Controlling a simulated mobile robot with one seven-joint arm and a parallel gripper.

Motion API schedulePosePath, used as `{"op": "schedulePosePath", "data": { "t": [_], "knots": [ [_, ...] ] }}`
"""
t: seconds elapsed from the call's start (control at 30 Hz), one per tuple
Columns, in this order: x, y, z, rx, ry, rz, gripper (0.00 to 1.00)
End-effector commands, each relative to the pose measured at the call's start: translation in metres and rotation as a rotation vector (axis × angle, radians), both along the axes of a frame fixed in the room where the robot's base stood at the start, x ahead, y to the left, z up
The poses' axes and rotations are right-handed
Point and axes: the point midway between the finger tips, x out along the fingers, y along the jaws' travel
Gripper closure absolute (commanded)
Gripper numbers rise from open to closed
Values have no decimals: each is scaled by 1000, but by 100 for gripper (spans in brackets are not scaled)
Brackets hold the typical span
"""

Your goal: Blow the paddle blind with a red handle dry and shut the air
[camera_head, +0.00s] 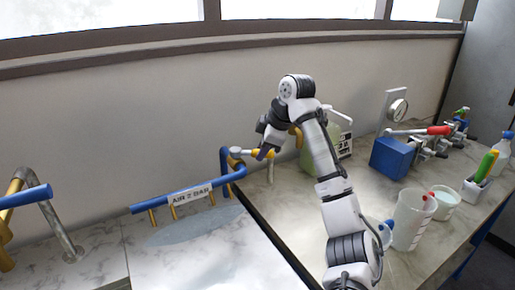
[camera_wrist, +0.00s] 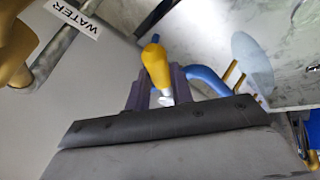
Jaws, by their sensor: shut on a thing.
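The red handle (camera_head: 438,130) of what looks like the paddle blind shows at the right, its pale stem reaching left over a blue block (camera_head: 392,158). Its far end is hard to make out. A yellow valve lever (camera_head: 263,153) is at the pipe's right end. My gripper (camera_head: 268,150) is there. In the wrist view the yellow lever (camera_wrist: 156,66) stands between the fingers of my gripper (camera_wrist: 158,92), which is shut on it.
A pale blue translucent patch (camera_head: 195,226) lies below the nozzles. A greenish jug (camera_head: 318,158) stands close behind my arm. A beaker (camera_head: 408,222), a smaller cup (camera_head: 447,204), a green-handled brush (camera_head: 486,166) and a bottle (camera_head: 499,151) crowd the right. A "WATER" label (camera_wrist: 73,17) shows in the wrist view.

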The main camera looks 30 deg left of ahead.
Motion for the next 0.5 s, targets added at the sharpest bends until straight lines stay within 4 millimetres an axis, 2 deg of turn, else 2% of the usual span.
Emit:
{"op": "schedulePosePath", "data": {
  "t": [0.2,0.23,0.4,0.5],
  "knots": [
    [0,1,0,-1,0,1,100],
    [0,1,0,-1,0,1,75],
    [0,1,0,-1,0,1,55],
    [0,1,0,-1,0,1,55]
  ]
}}
